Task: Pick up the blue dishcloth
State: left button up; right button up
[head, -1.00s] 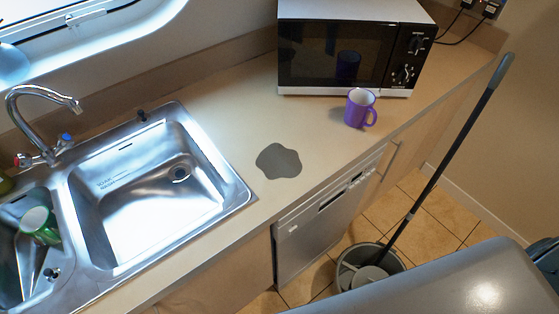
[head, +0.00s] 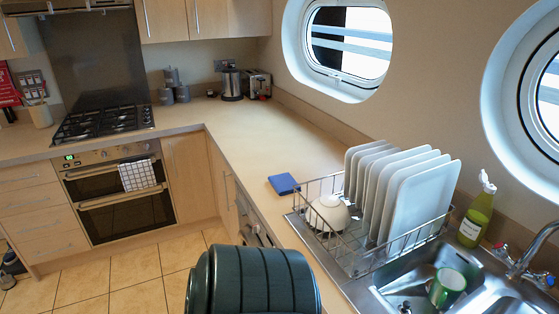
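The blue dishcloth (head: 284,184) lies folded flat on the beige worktop, in the middle of the head view. It is just left of the wire dish rack (head: 352,258), close to the front edge of the worktop. Neither of my grippers is in view. Nothing covers the cloth.
The rack holds several white plates (head: 415,200) and a bowl (head: 327,213). A green bottle (head: 476,217) and the sink with a green mug (head: 447,288) are at right. A dark green ribbed object (head: 262,282) stands at bottom centre. Worktop behind the cloth is clear.

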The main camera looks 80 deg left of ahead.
aim_at(282, 183)
jog(key=u, duration=2)
jog(key=k, duration=0.05)
